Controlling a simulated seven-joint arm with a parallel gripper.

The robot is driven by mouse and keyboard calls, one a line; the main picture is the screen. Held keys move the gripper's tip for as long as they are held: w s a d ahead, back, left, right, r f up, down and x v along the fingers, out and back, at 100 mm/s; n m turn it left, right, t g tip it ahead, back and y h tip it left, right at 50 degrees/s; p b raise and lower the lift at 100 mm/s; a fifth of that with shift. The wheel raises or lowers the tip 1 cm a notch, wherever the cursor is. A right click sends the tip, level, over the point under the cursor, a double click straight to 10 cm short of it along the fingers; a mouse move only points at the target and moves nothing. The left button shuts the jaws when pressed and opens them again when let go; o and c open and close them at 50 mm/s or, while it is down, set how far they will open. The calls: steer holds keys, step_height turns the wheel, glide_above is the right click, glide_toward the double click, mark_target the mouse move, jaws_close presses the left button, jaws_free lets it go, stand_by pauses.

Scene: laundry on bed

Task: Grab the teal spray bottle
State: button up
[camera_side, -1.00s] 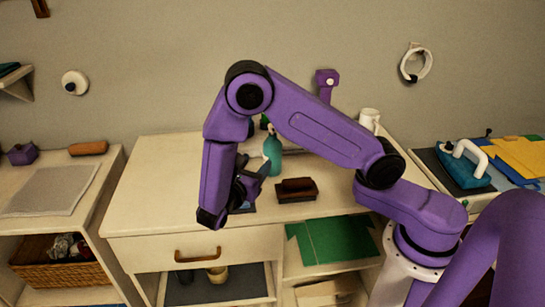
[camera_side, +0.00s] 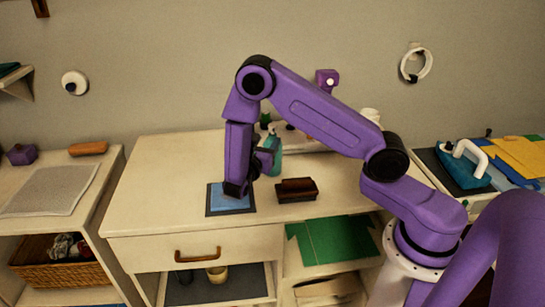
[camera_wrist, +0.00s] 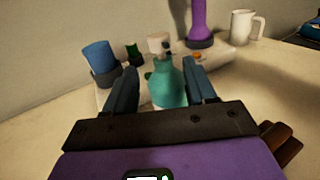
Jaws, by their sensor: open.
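The teal spray bottle (camera_side: 276,157) stands upright on the white dresser top, partly hidden by my gripper in the side view. In the wrist view the bottle (camera_wrist: 168,85) shows its rounded teal body and a pale spray head. My gripper (camera_side: 266,158) is open, level with the bottle's body. In the wrist view my gripper (camera_wrist: 161,75) has one dark finger on each side of the bottle, with small gaps visible. I cannot tell how deep the bottle sits between the fingers.
A brown brush (camera_side: 297,189) lies just right of my gripper. A blue pad on a dark mat (camera_side: 245,208) lies in front. Behind the bottle are a blue cup (camera_wrist: 100,58), a green item (camera_wrist: 133,53), a purple object (camera_wrist: 198,20) and a white mug (camera_wrist: 242,26).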

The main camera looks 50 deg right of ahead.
mark_target(272, 134)
steer(key=shift+x, duration=2.8)
steer(key=shift+s+r, duration=0.1)
steer(key=shift+r, duration=0.05)
jaws_close()
